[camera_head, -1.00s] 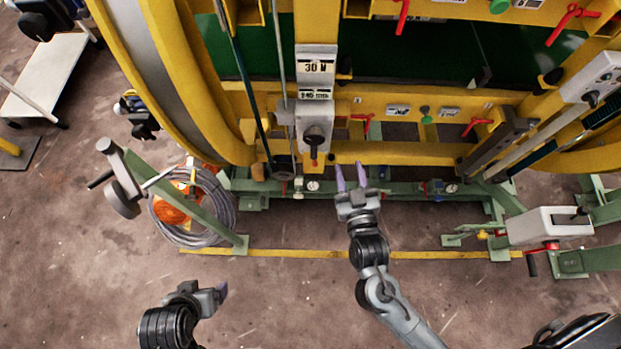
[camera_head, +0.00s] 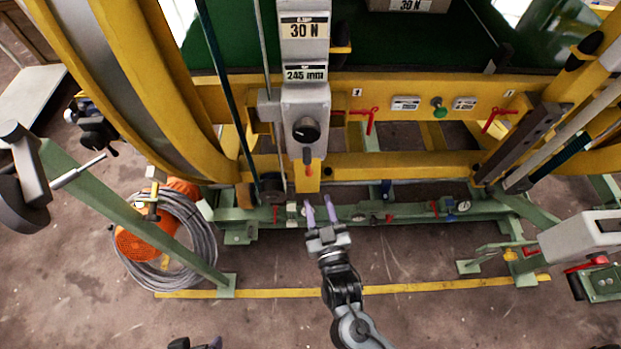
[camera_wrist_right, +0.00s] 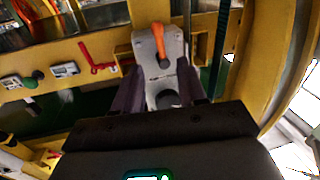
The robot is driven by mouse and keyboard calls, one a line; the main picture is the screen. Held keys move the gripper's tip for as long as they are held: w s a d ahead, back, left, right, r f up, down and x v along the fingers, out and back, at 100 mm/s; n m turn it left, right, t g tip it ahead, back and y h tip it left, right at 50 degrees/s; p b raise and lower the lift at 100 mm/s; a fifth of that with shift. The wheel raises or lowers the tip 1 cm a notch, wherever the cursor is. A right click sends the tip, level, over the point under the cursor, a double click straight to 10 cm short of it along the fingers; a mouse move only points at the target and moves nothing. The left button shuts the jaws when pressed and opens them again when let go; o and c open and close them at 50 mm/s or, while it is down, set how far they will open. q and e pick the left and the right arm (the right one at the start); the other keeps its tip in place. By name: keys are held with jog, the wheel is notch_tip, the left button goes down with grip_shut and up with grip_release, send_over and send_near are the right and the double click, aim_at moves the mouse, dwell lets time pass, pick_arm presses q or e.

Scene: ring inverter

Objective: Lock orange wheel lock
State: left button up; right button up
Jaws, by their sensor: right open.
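The orange lock lever (camera_head: 308,166) sticks out at the bottom of a grey control box (camera_head: 305,108), under its black knob (camera_head: 306,130). In the right wrist view the orange lever (camera_wrist_right: 158,40) stands on the grey plate beyond my fingers, with the black knob nearer. My right gripper (camera_head: 319,208) is open and empty, with purple fingers pointing toward the machine. It appears just below the lever in the head view, apart from it. In the wrist view the fingers (camera_wrist_right: 159,85) frame the grey box. My left gripper (camera_head: 200,343) is mostly cut off at the bottom edge.
Yellow beams (camera_head: 420,165) and a green base rail (camera_head: 400,210) surround the lever. Red levers (camera_head: 367,117) and a green knob (camera_head: 438,104) sit to the right. A cable coil (camera_head: 190,240) lies at left. The floor in front is open.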

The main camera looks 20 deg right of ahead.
aim_at(309, 171)
jog(key=w, duration=0.2)
jog(key=w+d+b, duration=0.1)
jog(key=w, duration=0.4)
jog(key=shift+w+d+b, duration=0.15)
jog(key=shift+w+b, duration=0.2)
jog(key=shift+w+d, duration=0.15)
jog(key=shift+w, duration=0.6)
grip_shut()
jog(key=shift+r, duration=0.1)
